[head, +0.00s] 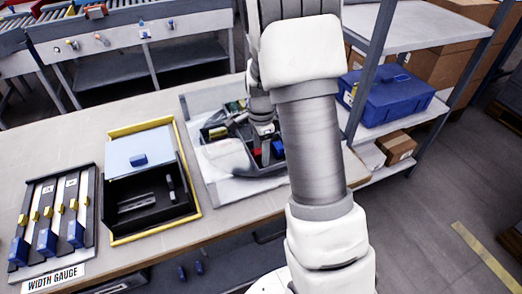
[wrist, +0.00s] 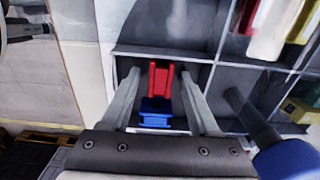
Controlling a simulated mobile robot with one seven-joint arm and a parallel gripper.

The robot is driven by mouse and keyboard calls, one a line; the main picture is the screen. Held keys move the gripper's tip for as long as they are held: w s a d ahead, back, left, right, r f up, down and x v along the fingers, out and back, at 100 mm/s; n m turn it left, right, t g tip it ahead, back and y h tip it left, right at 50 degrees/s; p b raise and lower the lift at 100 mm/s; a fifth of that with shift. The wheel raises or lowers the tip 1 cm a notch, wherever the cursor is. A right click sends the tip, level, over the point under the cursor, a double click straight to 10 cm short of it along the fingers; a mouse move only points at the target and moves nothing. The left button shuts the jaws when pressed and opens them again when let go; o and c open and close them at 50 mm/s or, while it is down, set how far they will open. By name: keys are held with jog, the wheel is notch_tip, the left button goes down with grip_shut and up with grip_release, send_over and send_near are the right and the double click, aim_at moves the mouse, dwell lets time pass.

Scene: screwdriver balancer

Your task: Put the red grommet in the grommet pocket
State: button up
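The red grommet (wrist: 161,82) is a spool-like piece in a dark compartment in the wrist view, just behind a blue grommet-like piece (wrist: 155,113). My gripper (wrist: 160,76) is open, with one finger on each side of the red grommet and gaps on both sides. Whether it is at the grommet's height is hard to tell. In the head view, red (head: 257,152) and blue (head: 278,149) spots show in the dark divided tray (head: 262,168), partly hidden by my arm. I cannot tell which compartment is the grommet pocket.
Other tray compartments hold several coloured parts; a blue-handled tool (wrist: 290,158) lies at right in the wrist view. On the bench (head: 60,145) are a black box with a pale lid (head: 140,150) and a width gauge (head: 52,215). A shelf with a blue case (head: 388,95) stands at right.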

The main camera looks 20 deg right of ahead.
jog(key=shift+r, duration=0.15)
notch_tip(320, 180, up, 11)
jog(key=p, duration=0.2)
jog(key=s+a+r+n+t, duration=0.3)
jog(key=s+a+r+n, duration=0.2)
jog(key=s+r+n, duration=0.5)
jog(key=s+a+r+n+t, duration=0.2)
jog(key=s+a+r+n, duration=0.2)
jog(key=s+n, duration=0.4)
jog(key=s, duration=0.3)
jog(key=shift+s+t, duration=0.15)
jog(key=shift+t, duration=0.15)
notch_tip(320, 180, up, 5)
jog(key=p, duration=0.5)
jog(key=shift+f, duration=0.15)
